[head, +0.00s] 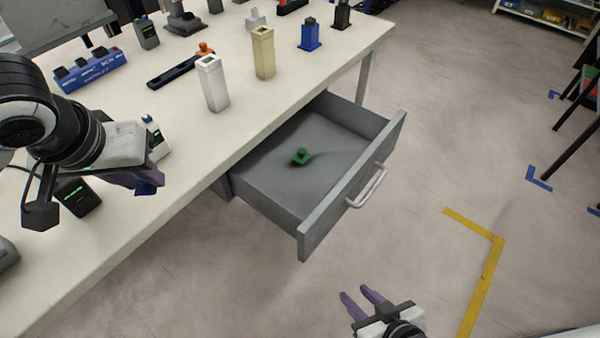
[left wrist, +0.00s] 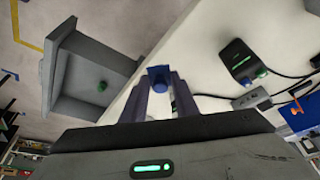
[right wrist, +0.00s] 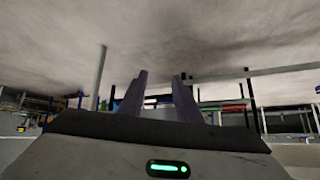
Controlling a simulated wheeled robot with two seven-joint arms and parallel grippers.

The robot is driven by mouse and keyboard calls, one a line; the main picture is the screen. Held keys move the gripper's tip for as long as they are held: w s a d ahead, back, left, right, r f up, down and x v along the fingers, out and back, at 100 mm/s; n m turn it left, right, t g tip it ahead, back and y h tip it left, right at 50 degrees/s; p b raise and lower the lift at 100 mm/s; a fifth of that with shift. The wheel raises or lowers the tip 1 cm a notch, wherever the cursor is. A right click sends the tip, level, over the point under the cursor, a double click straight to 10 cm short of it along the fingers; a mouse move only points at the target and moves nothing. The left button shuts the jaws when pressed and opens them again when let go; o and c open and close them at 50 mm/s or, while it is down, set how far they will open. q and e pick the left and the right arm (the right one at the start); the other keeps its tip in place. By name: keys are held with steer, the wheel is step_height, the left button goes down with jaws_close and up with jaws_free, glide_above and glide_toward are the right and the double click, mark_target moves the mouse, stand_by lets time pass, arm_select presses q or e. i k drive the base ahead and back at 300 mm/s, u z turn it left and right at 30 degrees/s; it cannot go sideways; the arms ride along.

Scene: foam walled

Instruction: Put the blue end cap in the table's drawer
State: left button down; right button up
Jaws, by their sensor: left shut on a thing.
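My left gripper (left wrist: 160,98) is shut on the blue end cap (left wrist: 158,76), which shows between its fingertips in the left wrist view. In the head view the blue cap (head: 146,189) shows below the left fingers, above the table's front left part. The table's drawer (head: 262,182) stands open to the right of the left gripper, with a green part (head: 301,157) lying on its floor. My right gripper (head: 362,298) is in front of the drawer, above the floor, with its fingers apart and nothing between them.
On the table (head: 130,232) stand a white square post (head: 213,85), a beige post (head: 264,54), a blue block (head: 310,35) and a blue power strip (head: 90,70). A black device (head: 78,197) sits beside the left gripper. The drawer's front panel and handle (head: 368,187) jut out over open floor.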

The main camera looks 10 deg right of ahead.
mark_target(298, 180)
steer(key=u, duration=0.05)
steer(key=k, duration=0.9)
steer(key=z, duration=0.95)
steer(key=i, duration=1.3)
steer(key=u, duration=0.65)
